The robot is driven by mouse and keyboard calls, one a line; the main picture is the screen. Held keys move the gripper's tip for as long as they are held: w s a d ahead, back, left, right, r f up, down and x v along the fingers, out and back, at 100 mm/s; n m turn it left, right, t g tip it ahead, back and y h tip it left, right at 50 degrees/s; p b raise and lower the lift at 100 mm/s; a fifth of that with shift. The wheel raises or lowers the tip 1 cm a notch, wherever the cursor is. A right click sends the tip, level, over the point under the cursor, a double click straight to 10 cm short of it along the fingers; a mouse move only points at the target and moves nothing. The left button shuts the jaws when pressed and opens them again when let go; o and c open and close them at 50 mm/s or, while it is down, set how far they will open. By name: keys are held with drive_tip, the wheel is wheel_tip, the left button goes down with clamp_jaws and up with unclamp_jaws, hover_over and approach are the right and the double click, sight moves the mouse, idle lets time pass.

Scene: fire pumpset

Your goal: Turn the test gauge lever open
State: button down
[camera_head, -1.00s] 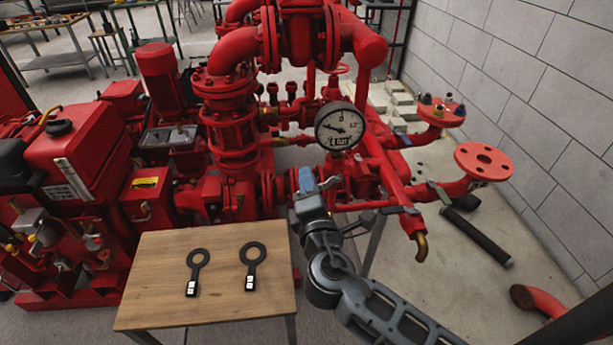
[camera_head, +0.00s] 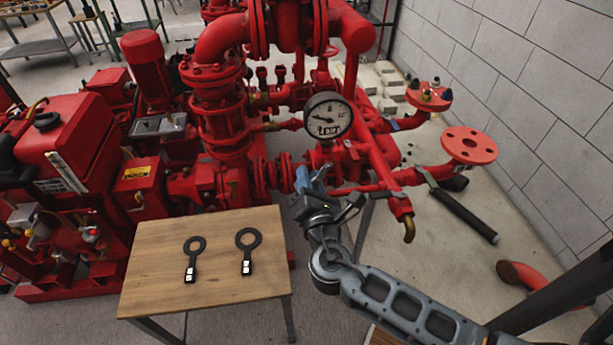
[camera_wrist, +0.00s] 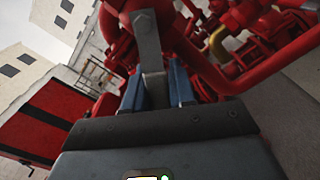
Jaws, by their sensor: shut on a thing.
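The round white test gauge (camera_head: 329,117) with a dark rim stands in front of the red pipework, its face toward me. In the wrist view, a grey metal lever (camera_wrist: 147,40) with a bolt head runs down from a red body into my gripper (camera_wrist: 156,72). The blue fingers sit on both sides of the lever, shut on it. In the head view my gripper (camera_head: 305,183) is below and left of the gauge, close against the red pipes. The lever is too small and covered to make out there.
A wooden table (camera_head: 160,284) with two black ring-ended tools (camera_head: 247,250) stands left of my arm. A red flanged pipe (camera_head: 469,146) and a downturned brass-ended outlet (camera_head: 408,228) lie to the right. A grey block wall (camera_head: 530,80) bounds the right side.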

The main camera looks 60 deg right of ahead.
drive_tip(key=shift+r, duration=0.1)
drive_tip(key=c, duration=1.1)
unclamp_jaws()
drive_tip(key=shift+o, duration=0.4)
drive_tip(key=shift+s, duration=0.1)
drive_tip(key=shift+d+f, duration=0.1)
drive_tip(key=shift+f, duration=0.1)
